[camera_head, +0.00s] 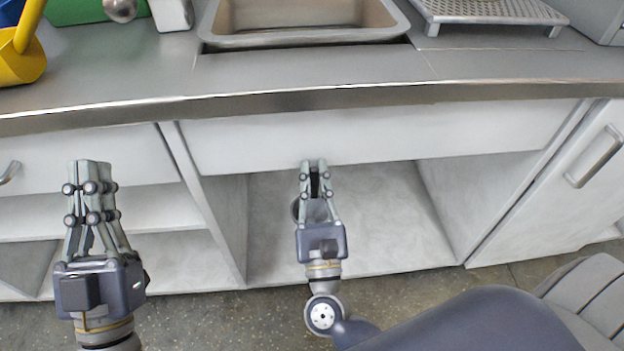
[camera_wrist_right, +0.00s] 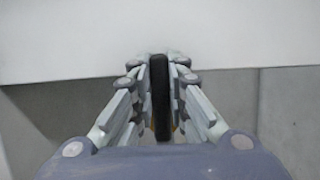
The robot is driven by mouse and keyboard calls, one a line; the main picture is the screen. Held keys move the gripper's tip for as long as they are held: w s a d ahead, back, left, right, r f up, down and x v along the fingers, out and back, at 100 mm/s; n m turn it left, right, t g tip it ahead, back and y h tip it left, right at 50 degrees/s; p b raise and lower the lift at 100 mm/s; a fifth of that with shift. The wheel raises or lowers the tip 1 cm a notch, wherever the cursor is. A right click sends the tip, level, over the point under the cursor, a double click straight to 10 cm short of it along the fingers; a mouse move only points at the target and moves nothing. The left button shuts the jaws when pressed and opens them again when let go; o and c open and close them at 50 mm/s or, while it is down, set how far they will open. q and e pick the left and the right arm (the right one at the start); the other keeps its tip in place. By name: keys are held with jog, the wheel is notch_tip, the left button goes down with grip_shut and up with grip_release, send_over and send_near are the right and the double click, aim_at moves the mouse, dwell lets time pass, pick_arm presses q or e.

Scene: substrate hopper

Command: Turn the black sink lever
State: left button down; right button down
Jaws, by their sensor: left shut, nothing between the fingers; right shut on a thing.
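The black sink lever (camera_wrist_right: 160,98) stands as an upright dark bar between the fingers of my right gripper in the right wrist view. In the head view only a thin dark strip of it (camera_head: 314,186) shows between the fingers. My right gripper (camera_head: 314,166) is shut on it, in front of the white panel under the sink; it also shows in the right wrist view (camera_wrist_right: 160,68). The fingers hide most of the lever and its mount. My left gripper (camera_head: 90,168) is shut and empty, in front of the left drawer.
The metal sink basin (camera_head: 215,34) is set in the grey counter (camera_head: 130,73) above. Open white compartments (camera_head: 390,235) lie below. A door with a metal handle (camera_head: 594,157) is on the right. A yellow object (camera_head: 22,65) and a perforated metal rack (camera_head: 490,12) stand on the counter.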

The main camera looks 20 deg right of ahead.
pick_arm(q)
jog(key=shift+s+r+t, duration=0.25)
jog(key=shift+r+t, duration=0.05)
pick_arm(e)
jog(key=c, duration=1.6)
grip_release()
jog(key=shift+o, duration=0.2)
jog(key=shift+s, duration=0.1)
jog(key=v, duration=1.2)
pick_arm(q)
jog(key=shift+h, duration=0.3)
